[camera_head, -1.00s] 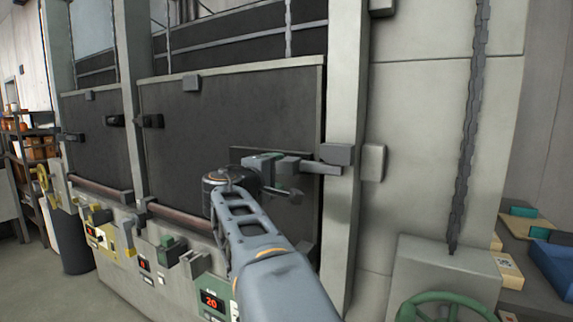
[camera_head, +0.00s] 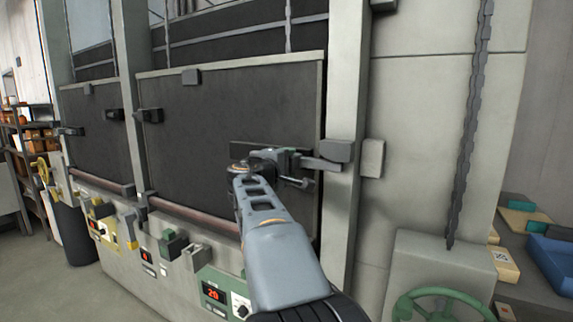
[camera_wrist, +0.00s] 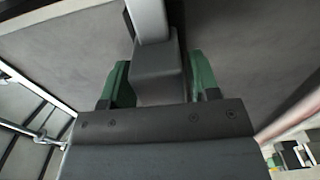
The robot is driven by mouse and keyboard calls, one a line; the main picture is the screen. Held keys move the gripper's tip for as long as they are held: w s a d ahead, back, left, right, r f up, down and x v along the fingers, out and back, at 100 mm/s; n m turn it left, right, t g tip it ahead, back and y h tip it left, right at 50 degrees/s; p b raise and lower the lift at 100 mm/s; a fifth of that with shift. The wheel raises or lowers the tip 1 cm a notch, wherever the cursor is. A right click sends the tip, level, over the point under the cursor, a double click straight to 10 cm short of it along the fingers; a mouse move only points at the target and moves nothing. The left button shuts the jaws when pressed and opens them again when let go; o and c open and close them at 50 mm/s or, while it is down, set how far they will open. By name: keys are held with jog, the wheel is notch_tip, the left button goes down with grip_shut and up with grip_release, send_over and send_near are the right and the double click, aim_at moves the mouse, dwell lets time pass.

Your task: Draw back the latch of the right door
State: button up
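The right door (camera_head: 230,105) is a dark panel with a pale frame edge. Its latch (camera_head: 322,163) is a grey bar on a dark plate, reaching right to a grey block (camera_head: 336,150) on the post. My gripper (camera_head: 290,162) is at the latch, its green fingers partly hidden by my arm. In the wrist view, the latch's grey block handle (camera_wrist: 158,75) sits between the two green fingers of my gripper (camera_wrist: 158,85). The bar's far end is hidden by the block on the post.
Another dark door (camera_head: 95,125) with its own latch stands to the left. Below are control panels and a red display (camera_head: 214,293). A green handwheel (camera_head: 450,300) and a hanging chain (camera_head: 467,130) are at the right.

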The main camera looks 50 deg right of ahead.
grip_shut()
jog(key=w+a, duration=0.1)
jog(key=w, duration=0.5)
jog(key=shift+w+a, duration=0.25)
jog(key=shift+a, duration=0.1)
jog(key=shift+c, duration=0.8)
grip_release()
jog(key=o, duration=0.3)
jog(key=shift+w+a, duration=0.1)
jog(key=shift+w, duration=0.1)
jog(key=shift+o, duration=0.6)
jog(key=shift+s, duration=0.1)
jog(key=b+v, duration=0.3)
jog(key=v, duration=1)
jog(key=shift+a+b, duration=0.35)
